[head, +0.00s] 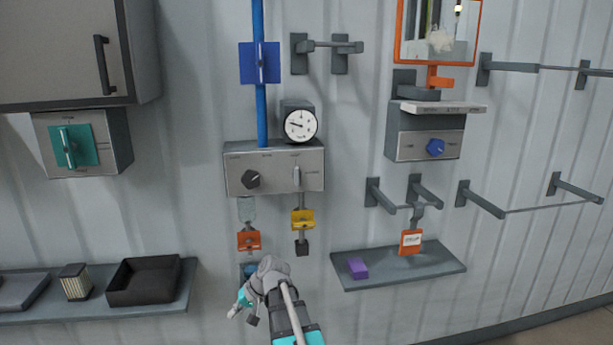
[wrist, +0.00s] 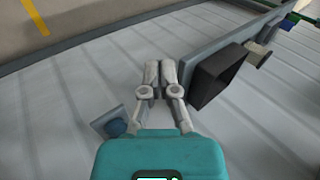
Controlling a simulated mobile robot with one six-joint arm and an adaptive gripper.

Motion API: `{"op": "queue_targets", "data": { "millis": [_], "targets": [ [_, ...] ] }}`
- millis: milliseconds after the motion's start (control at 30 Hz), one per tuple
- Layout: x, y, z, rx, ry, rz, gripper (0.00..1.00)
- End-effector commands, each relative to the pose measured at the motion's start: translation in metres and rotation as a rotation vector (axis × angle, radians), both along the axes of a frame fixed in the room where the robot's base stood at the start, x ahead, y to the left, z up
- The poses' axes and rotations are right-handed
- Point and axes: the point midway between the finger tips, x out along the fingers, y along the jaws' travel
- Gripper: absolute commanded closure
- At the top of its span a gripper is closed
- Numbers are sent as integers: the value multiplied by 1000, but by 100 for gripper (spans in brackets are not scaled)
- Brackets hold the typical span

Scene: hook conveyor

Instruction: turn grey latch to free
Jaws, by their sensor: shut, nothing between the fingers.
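A light grey upright lever (head: 297,178), which looks like the grey latch, is on the right of the front of a grey control box (head: 274,168) in the head view. Its small labels are too blurred to read. My gripper (head: 238,308) is below and left of that box, apart from the lever, pointing down and left. In the wrist view my gripper (wrist: 160,66) has its fingers together with nothing between them. The lever does not show in the wrist view.
A black knob (head: 251,179) sits left of the lever. An orange clip (head: 249,240) and a yellow clip (head: 302,219) hang under the box. A black bin (head: 144,281) stands on the left shelf, and in the wrist view (wrist: 216,76).

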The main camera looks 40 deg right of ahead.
Motion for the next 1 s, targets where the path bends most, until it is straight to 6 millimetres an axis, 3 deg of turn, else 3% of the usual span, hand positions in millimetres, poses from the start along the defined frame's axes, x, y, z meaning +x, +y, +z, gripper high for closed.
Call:
{"op": "queue_targets", "data": {
  "millis": [33,500,1000],
  "targets": [
    [5,-13,14,23,-16,-26,100],
    [24,-117,98,246,-190,-242,100],
    [12,-250,196,457,-411,-475,100]
  ]
}}
